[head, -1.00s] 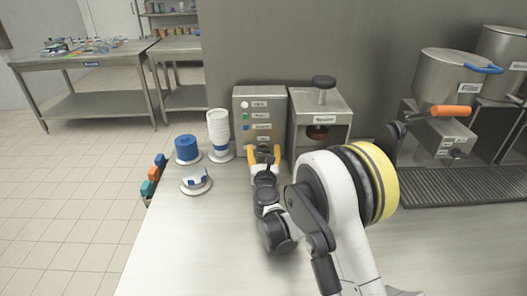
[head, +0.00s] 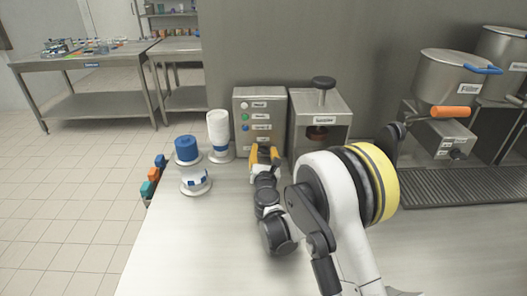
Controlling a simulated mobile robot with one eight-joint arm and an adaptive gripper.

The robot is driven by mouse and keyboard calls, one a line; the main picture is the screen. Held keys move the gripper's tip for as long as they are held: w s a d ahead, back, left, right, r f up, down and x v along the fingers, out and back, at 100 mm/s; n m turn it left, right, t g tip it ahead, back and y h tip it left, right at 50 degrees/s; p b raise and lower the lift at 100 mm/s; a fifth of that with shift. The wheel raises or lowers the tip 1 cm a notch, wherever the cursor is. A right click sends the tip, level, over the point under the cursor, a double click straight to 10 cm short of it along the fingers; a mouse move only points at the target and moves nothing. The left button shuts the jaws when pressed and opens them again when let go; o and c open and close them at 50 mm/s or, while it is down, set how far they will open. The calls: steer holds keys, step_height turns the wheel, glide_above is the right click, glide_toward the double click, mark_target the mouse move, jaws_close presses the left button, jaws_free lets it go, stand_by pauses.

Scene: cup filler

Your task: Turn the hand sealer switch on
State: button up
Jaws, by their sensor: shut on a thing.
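A grey metal control box (head: 244,152) stands against the back wall, with white, green and blue buttons and small labels on its front. Beside it on the right is a metal press unit (head: 306,139) with a black-topped knob on a post. My gripper (head: 264,149), with yellow-orange fingers, is at the lower front of the control box. The fingers are shut on a small part there, apparently the switch, which they hide. I cannot read whether the switch is on or off.
A blue roll (head: 187,150), a white cup stack (head: 218,128) and a white-and-blue holder (head: 195,181) stand left of my gripper. Large pots (head: 450,78) are at right. The front-left table is clear.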

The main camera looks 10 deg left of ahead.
steer(key=m, duration=0.6)
steer(key=shift+d, duration=0.1)
stand_by(0.5)
steer(key=o, duration=1.2)
steer(key=shift+w, duration=0.1)
steer(key=v, duration=0.7)
steer(key=shift+s, duration=0.25)
steer(key=shift+c, duration=0.2)
